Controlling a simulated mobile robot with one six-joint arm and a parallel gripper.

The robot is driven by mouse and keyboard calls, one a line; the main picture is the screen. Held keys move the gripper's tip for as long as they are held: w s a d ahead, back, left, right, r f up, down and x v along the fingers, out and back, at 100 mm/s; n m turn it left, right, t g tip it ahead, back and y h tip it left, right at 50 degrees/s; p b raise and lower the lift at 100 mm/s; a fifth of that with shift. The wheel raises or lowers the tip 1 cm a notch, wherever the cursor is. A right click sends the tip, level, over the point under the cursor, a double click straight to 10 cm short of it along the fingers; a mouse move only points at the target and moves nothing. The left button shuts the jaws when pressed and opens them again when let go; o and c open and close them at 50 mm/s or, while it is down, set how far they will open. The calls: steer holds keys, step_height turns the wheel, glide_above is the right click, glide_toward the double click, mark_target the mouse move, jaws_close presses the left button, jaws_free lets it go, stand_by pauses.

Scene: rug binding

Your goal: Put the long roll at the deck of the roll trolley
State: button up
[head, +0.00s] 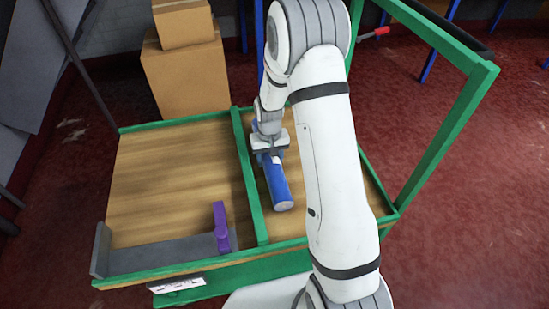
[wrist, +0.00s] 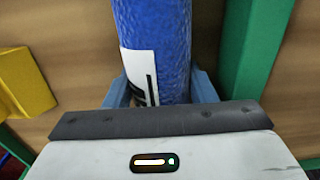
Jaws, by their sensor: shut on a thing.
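The long roll (head: 276,185) is a blue cylinder. In the head view it lies lengthwise over the narrow right section of the roll trolley's wooden deck (head: 180,165), right of a green divider bar (head: 250,185). My gripper (head: 268,153) is shut around the roll, partly hiding its far part. In the wrist view the roll (wrist: 155,45) runs between my two fingers (wrist: 160,92), with a white label with dark marks on its side. I cannot tell whether the roll rests on the deck or hangs just above it.
A purple clamp-like piece (head: 220,228) and a grey ledge (head: 160,255) stand at the deck's front left. A green upright frame (head: 445,130) rises on the right. Cardboard boxes (head: 188,75) stand behind. A yellow block (wrist: 22,82) shows in the wrist view. The left deck section is mostly bare.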

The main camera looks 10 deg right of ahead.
steer(key=o, duration=1.2)
steer(key=shift+f, duration=0.1)
step_height(320, 180, up, 11)
steer(key=p, duration=0.2)
steer(key=shift+r+p, duration=0.2)
steer(key=shift+p, duration=0.15)
steer(key=s+r, duration=1.2)
steer(key=shift+t, duration=0.7)
steer(key=s+r, duration=0.1)
steer(key=s, duration=0.3)
steer(key=s+d+r, duration=0.1)
steer(key=s, duration=0.7)
steer(key=shift+s+d+r, duration=0.25)
steer(key=shift+s+r, duration=0.1)
steer(key=shift+r, duration=0.05)
